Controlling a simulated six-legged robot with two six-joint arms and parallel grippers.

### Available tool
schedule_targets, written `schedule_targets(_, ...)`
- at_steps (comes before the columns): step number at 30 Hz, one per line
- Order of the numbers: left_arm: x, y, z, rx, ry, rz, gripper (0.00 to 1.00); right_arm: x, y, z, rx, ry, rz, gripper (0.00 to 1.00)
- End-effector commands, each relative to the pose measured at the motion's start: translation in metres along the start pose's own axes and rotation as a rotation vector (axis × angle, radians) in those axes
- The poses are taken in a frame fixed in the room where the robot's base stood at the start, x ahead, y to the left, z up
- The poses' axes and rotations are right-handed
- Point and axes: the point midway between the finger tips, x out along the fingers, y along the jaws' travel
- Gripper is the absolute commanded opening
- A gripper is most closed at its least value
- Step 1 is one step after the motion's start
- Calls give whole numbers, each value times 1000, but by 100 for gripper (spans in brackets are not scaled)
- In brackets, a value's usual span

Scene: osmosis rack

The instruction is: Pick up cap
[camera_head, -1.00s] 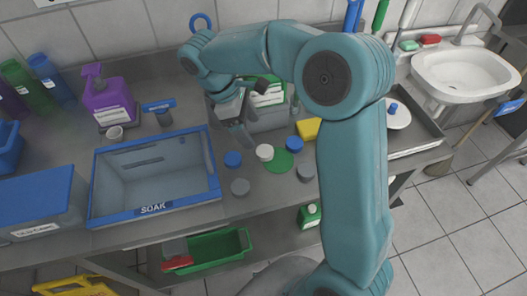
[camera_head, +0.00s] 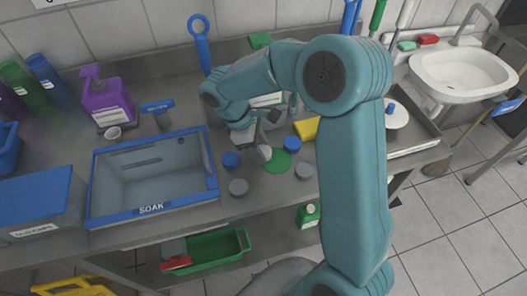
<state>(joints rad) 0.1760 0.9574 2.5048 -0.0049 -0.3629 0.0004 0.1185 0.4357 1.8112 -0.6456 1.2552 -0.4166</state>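My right gripper (camera_head: 262,146) reaches down from the teal arm to the white cap (camera_head: 265,154). Its fingers are at the cap and partly hide it; I cannot tell whether they are open or closed on it. A blue cap (camera_head: 231,159) lies to the left, another blue cap (camera_head: 291,143) to the right. A grey cap (camera_head: 238,187) lies in front and a second grey cap (camera_head: 304,171) to the right. A flat green disc (camera_head: 279,163) lies right beside the white cap. My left gripper is not in view.
The blue-rimmed SOAK basin (camera_head: 152,208) stands left of the caps. A yellow sponge (camera_head: 306,129) lies behind the right blue cap. A purple bottle (camera_head: 108,103) stands at the back left, and a sink (camera_head: 465,78) is at the far right. The counter's front strip is clear.

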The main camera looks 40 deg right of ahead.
Motion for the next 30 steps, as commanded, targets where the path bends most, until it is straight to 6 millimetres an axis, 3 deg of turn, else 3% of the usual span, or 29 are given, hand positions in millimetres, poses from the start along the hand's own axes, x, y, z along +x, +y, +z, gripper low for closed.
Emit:
schedule_targets(1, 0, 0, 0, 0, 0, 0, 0, 0, 0, 0, 0, 0, 0, 27)
schedule_targets(2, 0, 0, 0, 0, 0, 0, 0, 0, 0, 0, 0, 0, 0, 20)
schedule_targets(16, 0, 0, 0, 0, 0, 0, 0, -4, 0, 1, 1, 1, 1, 19)
schedule_targets(24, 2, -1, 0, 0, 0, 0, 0, -34, 1, 13, 3, 4, 4, 19)
schedule_targets(30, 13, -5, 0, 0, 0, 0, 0, -25, -40, 28, -2, 0, 3, 19)
